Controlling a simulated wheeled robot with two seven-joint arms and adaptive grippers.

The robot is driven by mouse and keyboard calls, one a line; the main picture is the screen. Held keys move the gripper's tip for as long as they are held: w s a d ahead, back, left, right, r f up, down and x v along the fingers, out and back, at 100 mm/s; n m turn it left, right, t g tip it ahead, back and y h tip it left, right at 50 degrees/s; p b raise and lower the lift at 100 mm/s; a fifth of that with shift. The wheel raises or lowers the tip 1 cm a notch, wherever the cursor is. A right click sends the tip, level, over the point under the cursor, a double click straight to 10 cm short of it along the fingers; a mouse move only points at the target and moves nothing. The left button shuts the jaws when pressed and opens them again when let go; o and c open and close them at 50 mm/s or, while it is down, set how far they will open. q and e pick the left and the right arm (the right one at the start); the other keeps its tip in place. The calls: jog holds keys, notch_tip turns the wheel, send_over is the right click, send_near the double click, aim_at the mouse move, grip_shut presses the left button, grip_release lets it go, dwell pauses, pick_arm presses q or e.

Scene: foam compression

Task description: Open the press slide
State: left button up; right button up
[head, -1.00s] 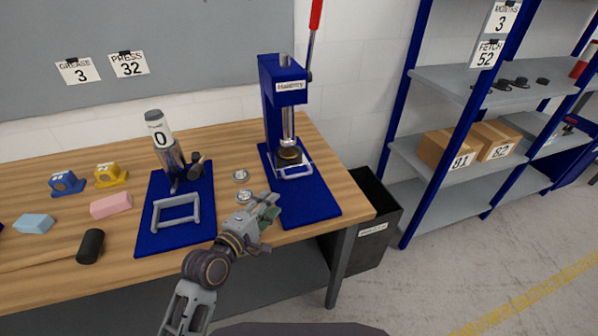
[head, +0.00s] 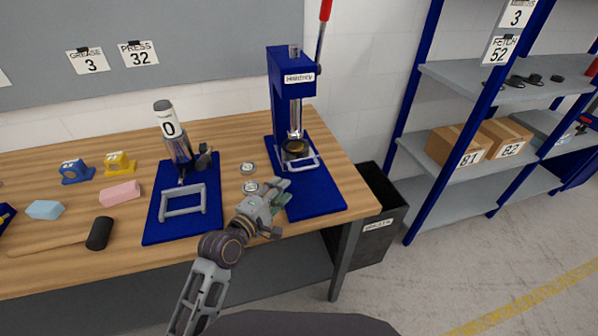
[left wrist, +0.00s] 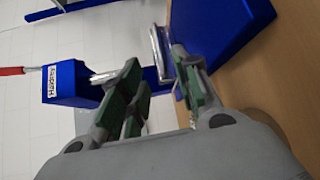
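The blue press (head: 290,85) stands on its blue base plate (head: 318,201) at the right end of the bench. Its slide has a pale metal handle (head: 316,161) at the front, low down by the dark round seat (head: 294,147). My left gripper (head: 282,203) is just in front and to the left of the handle, apart from it in the head view. In the left wrist view its green-padded fingers (left wrist: 165,92) are open with nothing between them, and the handle (left wrist: 157,52) shows beyond the fingertips. My right gripper is in neither view.
A second blue plate carries a grey frame handle (head: 183,200) and a cylinder device (head: 172,130) to the left. Two small metal discs (head: 249,178) lie near my left gripper. A red-tipped lever (head: 325,12) rises from the press. A dark bin (head: 378,222) stands right of the bench.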

aim_at(297, 156)
pick_arm(q)
jog(key=shift+x, duration=0.85)
jog(key=shift+w+d, duration=0.3)
jog(key=shift+w, duration=0.35)
jog(key=shift+x, duration=2.25)
jog(key=shift+w+d+f, duration=0.15)
jog(key=shift+w+d, duration=0.15)
jog(key=shift+w, duration=0.35)
jog(key=shift+w+d+f, duration=0.1)
jog(key=shift+w+d, duration=0.2)
jog(key=shift+w, duration=0.25)
jog(key=shift+w+d+f, duration=0.1)
jog(key=shift+w+d, duration=0.15)
jog(key=shift+w, duration=0.3)
grip_shut()
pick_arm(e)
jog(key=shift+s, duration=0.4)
